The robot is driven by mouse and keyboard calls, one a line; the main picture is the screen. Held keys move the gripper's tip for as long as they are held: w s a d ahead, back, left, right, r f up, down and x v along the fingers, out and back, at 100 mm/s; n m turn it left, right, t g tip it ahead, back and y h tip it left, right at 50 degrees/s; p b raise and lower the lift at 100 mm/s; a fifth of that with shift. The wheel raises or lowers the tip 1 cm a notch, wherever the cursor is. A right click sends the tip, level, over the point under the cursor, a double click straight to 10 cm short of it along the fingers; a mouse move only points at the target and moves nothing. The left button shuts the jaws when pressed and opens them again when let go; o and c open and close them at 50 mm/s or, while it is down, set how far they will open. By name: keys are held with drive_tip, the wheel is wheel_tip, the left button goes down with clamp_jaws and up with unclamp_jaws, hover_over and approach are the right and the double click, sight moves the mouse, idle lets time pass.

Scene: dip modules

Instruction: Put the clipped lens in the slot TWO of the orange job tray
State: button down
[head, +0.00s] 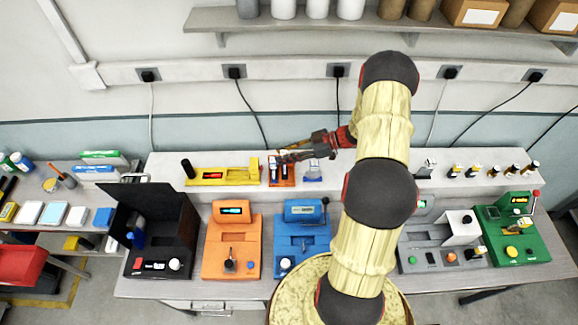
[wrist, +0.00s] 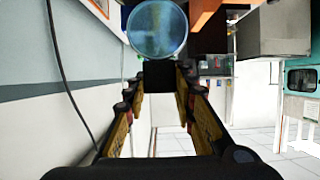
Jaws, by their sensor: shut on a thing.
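My gripper (head: 284,154) reaches left from my arm, above the back ledge. In the wrist view my gripper (wrist: 160,80) has its fingers closing around a dark clip, with the round, bluish, see-through lens (wrist: 157,28) just beyond the fingertips. The lens is too small to make out in the head view. The small orange tray (head: 271,181) stands on the ledge just below my gripper, with dark and pale bits on it. My gripper partly covers it, and its slot labels cannot be read. An orange surface (wrist: 205,14) shows right of the lens in the wrist view.
A yellow tray (head: 205,181) is left of the orange tray, and a blue stand (head: 313,177) is close on its right. Orange (head: 218,259), blue (head: 315,240) and green (head: 530,249) machines line the bench in front. A shelf and hanging cables are behind.

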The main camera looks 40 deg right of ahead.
drive_tip(key=w+d+f+b, duration=0.1)
drive_tip(key=d+f+b, duration=0.2)
drive_tip(key=f+b, duration=0.3)
wheel_tip(320, 180, down, 2)
drive_tip(key=shift+w+d+f+b, duration=0.1)
drive_tip(key=shift+w+d+b, duration=0.15)
drive_tip(key=shift+w+b, duration=0.1)
drive_tip(key=c, duration=1.5)
unclamp_jaws()
drive_tip(key=shift+f, duration=0.1)
drive_tip(key=p+v, duration=0.3)
drive_tip(key=v, duration=0.9)
drive_tip(key=shift+s, duration=0.1)
